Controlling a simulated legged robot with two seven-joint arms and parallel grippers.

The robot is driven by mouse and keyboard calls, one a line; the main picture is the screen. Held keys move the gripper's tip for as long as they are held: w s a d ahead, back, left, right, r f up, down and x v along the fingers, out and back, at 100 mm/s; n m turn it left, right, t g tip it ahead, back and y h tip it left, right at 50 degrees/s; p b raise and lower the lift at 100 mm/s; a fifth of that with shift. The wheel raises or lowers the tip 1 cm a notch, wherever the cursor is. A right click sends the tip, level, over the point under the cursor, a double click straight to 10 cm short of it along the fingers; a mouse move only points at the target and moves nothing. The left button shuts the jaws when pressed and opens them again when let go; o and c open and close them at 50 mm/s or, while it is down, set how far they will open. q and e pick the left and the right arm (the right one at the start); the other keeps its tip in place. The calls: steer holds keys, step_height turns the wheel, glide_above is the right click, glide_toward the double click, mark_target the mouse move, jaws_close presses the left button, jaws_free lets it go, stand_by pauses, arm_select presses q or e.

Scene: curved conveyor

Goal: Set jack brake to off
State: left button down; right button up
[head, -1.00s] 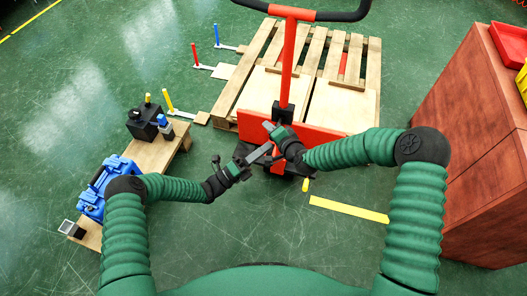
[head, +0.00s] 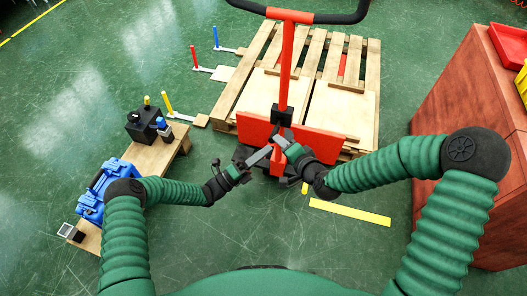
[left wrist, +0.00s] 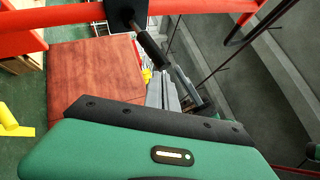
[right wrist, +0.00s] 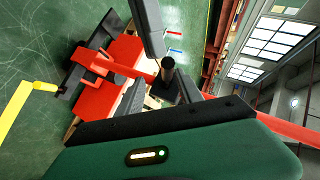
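The red pallet jack stands in the middle of the head view. Its upright red handle pole (head: 287,65) carries a black block (head: 281,115) low down. A short black lever (right wrist: 168,68) sticks out from this block in the right wrist view; a black rod (left wrist: 150,45) also shows in the left wrist view. My right gripper (head: 279,146) is just below the block; its fingers look spread, with the lever beyond the gap between them. My left gripper (head: 256,157) is just left of it, its grey fingers close to the right gripper. Contact with the lever cannot be told.
A wooden pallet (head: 340,105) lies behind the jack's red body (head: 325,142). A low wooden bench (head: 160,152) with a blue case (head: 98,190) is at left. A reddish cabinet (head: 470,120) stands at right. A yellow floor strip (head: 350,212) lies in front.

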steer(key=s+d+f+n+g+h, duration=0.25)
steer(key=s+d+n+g, duration=0.45)
steer(key=s, duration=0.6)
arm_select(q)
steer(key=shift+n+y, duration=0.4)
steer(key=shift+n, duration=0.1)
steer(key=r+p, duration=0.2)
steer(key=w+r+p, duration=0.1)
steer(key=r+p, duration=0.1)
steer(key=shift+r, duration=0.2)
arm_select(e)
steer(key=s+d+r+n+g+h, duration=0.1)
steer(key=s+d+r+n+h, duration=0.1)
steer(key=s+d+r, duration=0.3)
steer(key=s+r, duration=0.4)
steer(key=shift+s+r+g, duration=0.2)
steer(key=shift+r+g, duration=0.15)
steer(key=shift+g, duration=0.05)
steer(key=shift+d+h, duration=0.1)
steer(key=shift+h, duration=0.15)
arm_select(q)
steer(key=shift+p, duration=0.3)
